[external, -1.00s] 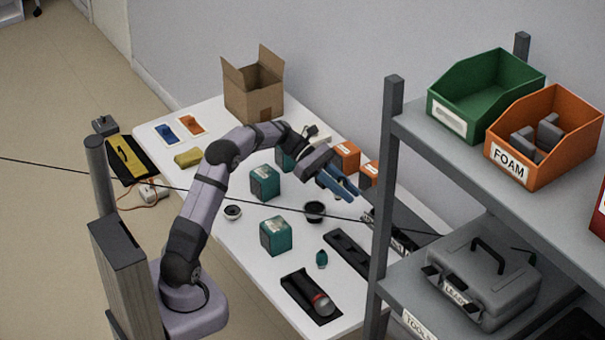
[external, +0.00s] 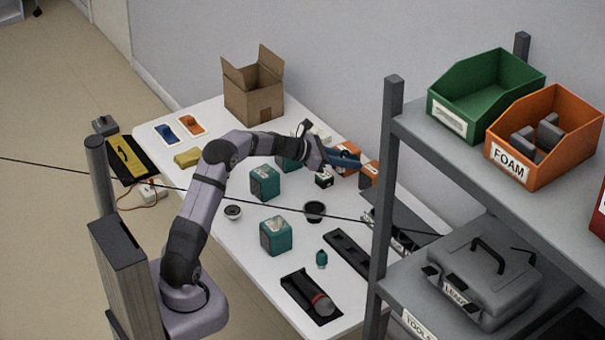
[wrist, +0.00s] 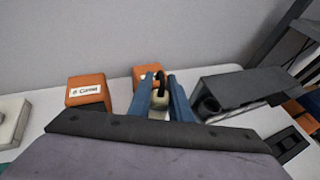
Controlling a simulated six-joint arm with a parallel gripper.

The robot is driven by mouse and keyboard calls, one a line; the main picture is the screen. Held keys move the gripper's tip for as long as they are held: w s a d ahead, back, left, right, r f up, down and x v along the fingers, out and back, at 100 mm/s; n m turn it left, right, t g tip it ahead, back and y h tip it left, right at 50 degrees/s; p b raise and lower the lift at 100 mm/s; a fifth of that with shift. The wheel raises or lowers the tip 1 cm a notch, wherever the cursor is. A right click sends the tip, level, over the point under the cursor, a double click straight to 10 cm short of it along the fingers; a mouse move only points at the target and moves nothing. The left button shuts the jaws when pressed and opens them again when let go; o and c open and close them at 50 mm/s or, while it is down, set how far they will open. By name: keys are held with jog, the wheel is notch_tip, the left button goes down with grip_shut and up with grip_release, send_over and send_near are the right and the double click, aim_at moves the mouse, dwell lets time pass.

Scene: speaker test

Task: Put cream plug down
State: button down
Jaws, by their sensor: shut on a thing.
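The cream plug (wrist: 160,100) shows in the wrist view between my two blue fingers, with a dark part curving over its top. My gripper (wrist: 163,84) is shut on it; it also shows in the external view (external: 352,159), above the far side of the white table, close to the orange boxes. In the external view I cannot make out the plug. What lies directly under the plug is hidden.
Two orange boxes, one (wrist: 88,93) left and one (wrist: 146,75) behind my fingers, stand close. A dark grey case (wrist: 222,90) is at right. Teal speakers (external: 276,235), a black ring (external: 315,211) and a shelf post (external: 386,190) are in the external view.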

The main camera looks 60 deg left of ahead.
jog(key=shift+f, duration=4.6)
jog(key=shift+f+b, duration=0.15)
jog(key=shift+b, duration=0.25)
jog(key=shift+f, duration=0.15)
jog(key=c, duration=1.6)
grip_release()
jog(key=shift+c, duration=0.2)
jog(key=shift+r, duration=0.3)
jog(key=v, duration=1.2)
